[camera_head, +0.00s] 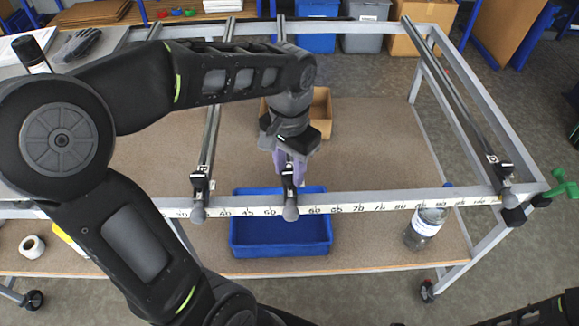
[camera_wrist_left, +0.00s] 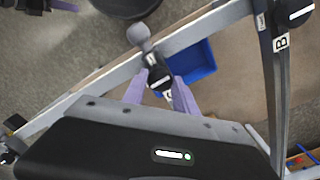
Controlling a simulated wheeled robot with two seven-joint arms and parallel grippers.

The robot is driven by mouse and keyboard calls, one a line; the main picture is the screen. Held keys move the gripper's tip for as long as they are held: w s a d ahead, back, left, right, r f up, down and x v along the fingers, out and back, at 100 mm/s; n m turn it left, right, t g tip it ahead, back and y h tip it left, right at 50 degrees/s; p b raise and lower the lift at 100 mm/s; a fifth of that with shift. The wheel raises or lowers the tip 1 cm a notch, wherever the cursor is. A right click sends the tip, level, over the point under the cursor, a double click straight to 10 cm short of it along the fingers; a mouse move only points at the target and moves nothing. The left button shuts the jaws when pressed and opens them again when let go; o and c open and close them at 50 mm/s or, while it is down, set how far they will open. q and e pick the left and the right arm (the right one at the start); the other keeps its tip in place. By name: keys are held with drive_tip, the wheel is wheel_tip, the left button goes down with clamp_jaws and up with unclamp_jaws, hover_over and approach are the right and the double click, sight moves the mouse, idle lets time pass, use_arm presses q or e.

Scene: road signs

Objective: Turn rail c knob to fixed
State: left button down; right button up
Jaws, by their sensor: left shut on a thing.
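The rail (camera_head: 281,34) in the middle of the frame ends at the front bar in a black knob clamp (camera_head: 289,193) with a grey ball end below it. Its letter is not readable, but the rail to its left in the head view seems to be the one marked B (camera_wrist_left: 281,43). My left gripper (camera_head: 289,170), with purple fingers, is shut on the black knob (camera_wrist_left: 158,80) from above. The fingers stand on both sides of it in the left wrist view. The knob's setting marks are too small to read. My right gripper does not show.
Other rails end in similar clamps to the left (camera_head: 199,183) and far right (camera_head: 501,172). A ruler strip (camera_head: 350,208) runs along the front bar.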

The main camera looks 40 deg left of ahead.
sight(290, 173)
use_arm(q)
drive_tip(key=shift+m, duration=0.4)
drive_tip(key=c, duration=1)
unclamp_jaws()
drive_tip(key=shift+o, duration=0.2)
wheel_tip(290, 173, up, 8)
drive_tip(key=shift+f, duration=0.1)
